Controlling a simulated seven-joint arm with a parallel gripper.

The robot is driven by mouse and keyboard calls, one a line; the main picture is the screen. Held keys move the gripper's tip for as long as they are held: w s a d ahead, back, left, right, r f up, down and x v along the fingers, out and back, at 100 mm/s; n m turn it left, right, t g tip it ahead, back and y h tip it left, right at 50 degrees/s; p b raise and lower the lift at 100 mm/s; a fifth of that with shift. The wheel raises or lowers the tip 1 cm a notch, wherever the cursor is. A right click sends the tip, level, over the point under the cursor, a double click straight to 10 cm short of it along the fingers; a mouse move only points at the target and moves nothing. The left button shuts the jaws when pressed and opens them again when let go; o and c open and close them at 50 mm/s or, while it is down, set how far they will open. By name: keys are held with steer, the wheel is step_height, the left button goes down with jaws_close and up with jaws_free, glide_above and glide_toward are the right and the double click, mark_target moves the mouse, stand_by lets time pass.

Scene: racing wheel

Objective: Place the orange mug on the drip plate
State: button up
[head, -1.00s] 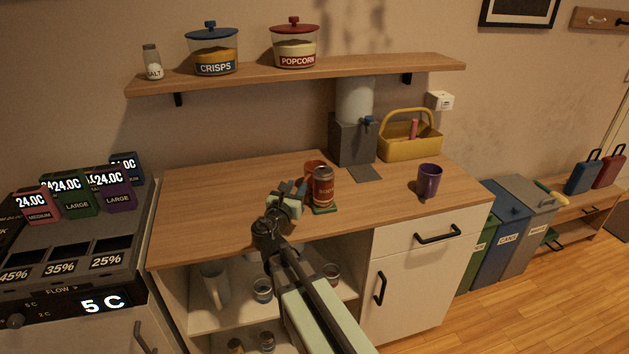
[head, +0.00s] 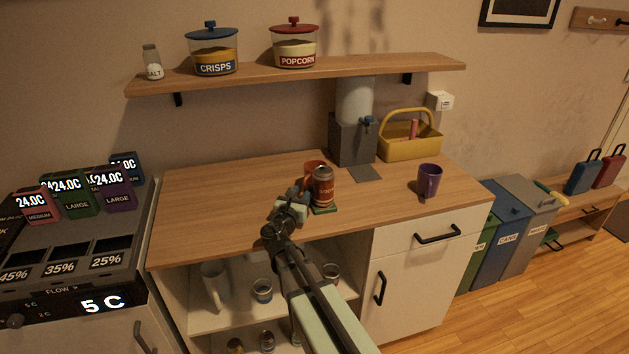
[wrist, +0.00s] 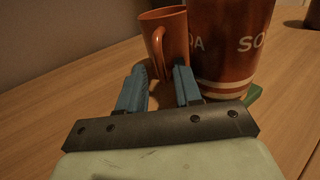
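I cannot tell whether the fingertips touch the mug. In the head view my gripper (head: 296,193) is left of the can. The drip plate (head: 366,173) is a bare grey slab before the water dispenser (head: 352,140).
The soda can (wrist: 228,45) stands close to my right finger, on a green coaster (head: 324,210). A purple mug (head: 429,180) stands at the right and a yellow basket (head: 409,148) behind. The counter's left half (head: 215,205) is clear. A shelf (head: 300,73) hangs above.

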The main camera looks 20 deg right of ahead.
mark_target(304, 189)
steer(key=x, duration=0.3)
steer(key=shift+w, duration=0.15)
steer(key=shift+c, duration=0.2)
jaws_close()
